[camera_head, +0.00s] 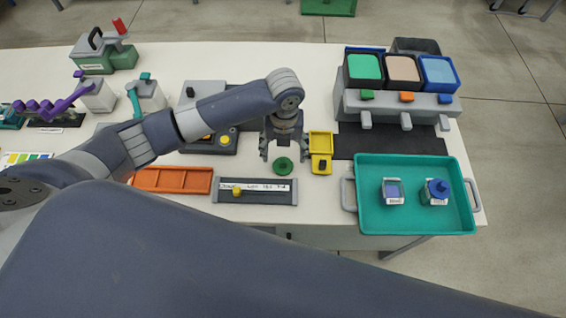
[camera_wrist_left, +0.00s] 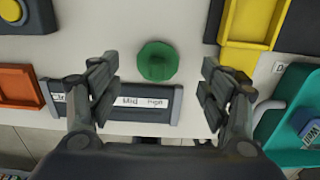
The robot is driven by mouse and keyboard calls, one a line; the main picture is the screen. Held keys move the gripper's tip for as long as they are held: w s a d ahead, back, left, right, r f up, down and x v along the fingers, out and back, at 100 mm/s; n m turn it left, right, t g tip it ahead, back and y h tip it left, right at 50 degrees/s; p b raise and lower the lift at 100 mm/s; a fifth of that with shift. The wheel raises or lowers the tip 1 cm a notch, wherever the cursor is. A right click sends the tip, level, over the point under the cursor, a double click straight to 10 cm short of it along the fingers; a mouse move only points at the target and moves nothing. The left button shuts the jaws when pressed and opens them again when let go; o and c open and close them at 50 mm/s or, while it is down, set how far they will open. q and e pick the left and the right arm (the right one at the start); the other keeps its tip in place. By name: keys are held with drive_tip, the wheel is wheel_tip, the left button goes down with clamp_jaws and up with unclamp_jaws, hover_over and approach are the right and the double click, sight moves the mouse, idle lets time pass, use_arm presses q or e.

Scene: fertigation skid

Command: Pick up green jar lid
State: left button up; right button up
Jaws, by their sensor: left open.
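The green jar lid (camera_head: 283,166) is a small round green disc with a raised knob, lying on the white table. In the left wrist view the lid (camera_wrist_left: 157,61) shows at the upper middle, between the lines of the fingers and beyond their tips. My left gripper (camera_head: 284,150) is open and empty, above the table just behind the lid in the head view. Its two fingers (camera_wrist_left: 160,82) stand wide apart in the wrist view. Nothing touches the lid that I can see. My right gripper is not in either view.
A grey labelled slider panel (camera_head: 256,198) lies just in front of the lid, with an orange tray (camera_head: 172,191) to its left. A yellow bin (camera_head: 321,144) stands close right. The teal tray (camera_head: 400,226) holds two small containers further right.

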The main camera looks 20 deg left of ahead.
use_arm(q)
wheel_tip(320, 180, down, 5)
drive_tip(key=shift+a+r+p, duration=0.1)
drive_tip(key=shift+a+p, duration=0.05)
drive_tip(key=shift+p, duration=0.4)
drive_tip(key=c, duration=1)
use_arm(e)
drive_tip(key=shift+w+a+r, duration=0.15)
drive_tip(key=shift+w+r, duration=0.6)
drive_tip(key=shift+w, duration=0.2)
use_arm(q)
drive_tip(key=shift+r, duration=0.1)
wheel_tip(320, 180, up, 10)
drive_tip(key=shift+w+f+b, duration=0.1)
drive_tip(key=shift+f+b, duration=0.1)
drive_tip(key=shift+b, duration=0.4)
wheel_tip(320, 180, up, 5)
drive_tip(key=p, duration=0.5)
hover_over(283, 159)
drive_tip(key=shift+f, duration=0.2)
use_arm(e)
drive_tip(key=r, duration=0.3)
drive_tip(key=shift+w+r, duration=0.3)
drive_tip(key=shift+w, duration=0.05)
